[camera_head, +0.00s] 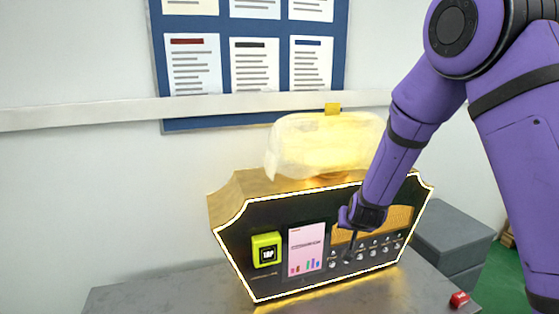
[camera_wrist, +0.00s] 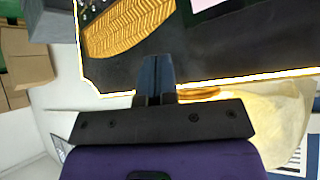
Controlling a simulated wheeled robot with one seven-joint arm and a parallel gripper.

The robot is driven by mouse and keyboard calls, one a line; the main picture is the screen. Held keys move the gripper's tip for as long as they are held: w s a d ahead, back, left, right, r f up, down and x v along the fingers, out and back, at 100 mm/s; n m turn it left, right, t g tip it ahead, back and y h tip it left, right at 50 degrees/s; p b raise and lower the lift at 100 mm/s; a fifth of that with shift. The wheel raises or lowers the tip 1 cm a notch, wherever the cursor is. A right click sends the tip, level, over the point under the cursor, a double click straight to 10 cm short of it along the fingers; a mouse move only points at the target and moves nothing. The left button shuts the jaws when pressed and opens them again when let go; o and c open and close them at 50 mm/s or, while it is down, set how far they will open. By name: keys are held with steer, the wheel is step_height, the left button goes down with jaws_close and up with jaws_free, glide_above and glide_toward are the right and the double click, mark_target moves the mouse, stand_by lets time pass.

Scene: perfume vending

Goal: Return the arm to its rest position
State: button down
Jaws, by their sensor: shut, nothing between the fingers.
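My arm reaches from the upper right across the front of the perfume vending machine (camera_head: 285,208) in the head view. My gripper (camera_head: 350,254) is shut and empty, pointing down by the row of buttons on the machine's dark front; I cannot tell whether it touches them. In the wrist view the shut fingers (camera_wrist: 157,66) stand in front of the dark front panel (camera_wrist: 240,55), below the gold ribbed plate (camera_wrist: 130,28). The arm and gripper hide part of the panel.
The machine stands on a grey table (camera_head: 170,290). A yellow-green reader (camera_head: 266,250) and a small poster (camera_head: 306,249) are left of my gripper. A red button-like thing (camera_head: 459,299) sits at the table's right corner. Grey boxes (camera_head: 450,240) stand behind right. A blue notice board (camera_head: 157,50) hangs behind.

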steer(key=s+d+r+n+g+y, duration=0.1)
steer(key=s+d+r, duration=0.1)
steer(key=s+r, duration=0.7)
steer(key=s+d+r+g+y, duration=0.1)
steer(key=s+d+r, duration=0.1)
steer(key=s+r, duration=0.8)
steer(key=s+d+r+g, duration=0.1)
steer(key=s+d+r, duration=0.1)
steer(key=s, duration=0.8)
steer(key=s+d+r+n+h, duration=0.1)
steer(key=s+d+r, duration=0.2)
steer(key=s, duration=0.7)
steer(key=shift+d+r+g, duration=0.2)
steer(key=shift+r+g, duration=0.2)
steer(key=shift+r, duration=0.55)
